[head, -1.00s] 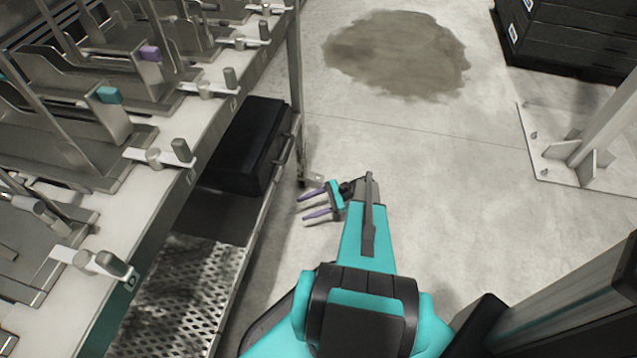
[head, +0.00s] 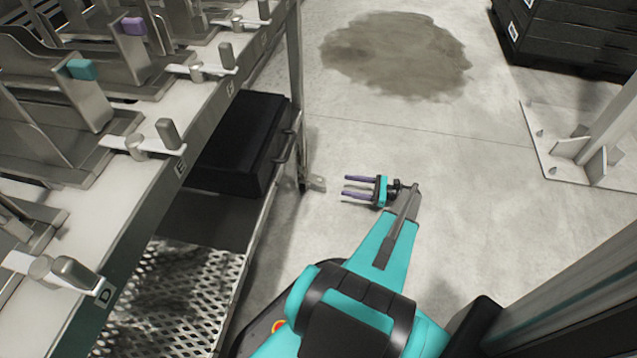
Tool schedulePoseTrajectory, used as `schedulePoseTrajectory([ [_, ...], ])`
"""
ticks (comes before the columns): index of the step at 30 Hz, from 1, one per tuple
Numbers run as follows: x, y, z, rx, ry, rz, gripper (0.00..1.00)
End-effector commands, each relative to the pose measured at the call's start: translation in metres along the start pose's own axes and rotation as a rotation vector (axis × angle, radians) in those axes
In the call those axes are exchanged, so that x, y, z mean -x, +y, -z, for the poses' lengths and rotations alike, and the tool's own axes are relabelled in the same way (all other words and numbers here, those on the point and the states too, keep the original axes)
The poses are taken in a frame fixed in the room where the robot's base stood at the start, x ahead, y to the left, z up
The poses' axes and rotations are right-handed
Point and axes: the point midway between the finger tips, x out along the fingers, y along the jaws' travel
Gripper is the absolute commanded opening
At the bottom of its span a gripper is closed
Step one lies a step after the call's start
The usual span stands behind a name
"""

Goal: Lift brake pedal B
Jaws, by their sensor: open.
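A small grey metal tab (head: 316,183), which looks like a brake pedal, sticks out low at the foot of the rack's near right leg. I cannot read a letter B on it. My gripper (head: 345,186) is to its right, with two purple fingers pointing left toward it. The fingers are apart and nothing shows between them. A small strip of floor shows between the fingertips and the tab, so they look apart. I cannot judge the height difference.
The metal rack (head: 225,92) fills the left, with lever handles along its lettered edge. A black box (head: 240,143) sits on its lower shelf. Open floor with a dark stain (head: 395,55) lies beyond. A bolted post plate (head: 562,150) and black crates (head: 570,38) stand right.

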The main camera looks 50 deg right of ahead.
Motion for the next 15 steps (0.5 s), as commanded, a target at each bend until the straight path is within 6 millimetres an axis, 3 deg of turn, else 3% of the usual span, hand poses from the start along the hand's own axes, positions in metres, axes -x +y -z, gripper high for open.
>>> schedulePoseTrajectory([
  [8,0.004,-0.001,-0.001,0.000,0.002,0.011,0.56],
  [15,-0.015,-0.002,-0.002,0.000,0.001,0.011,0.56],
])
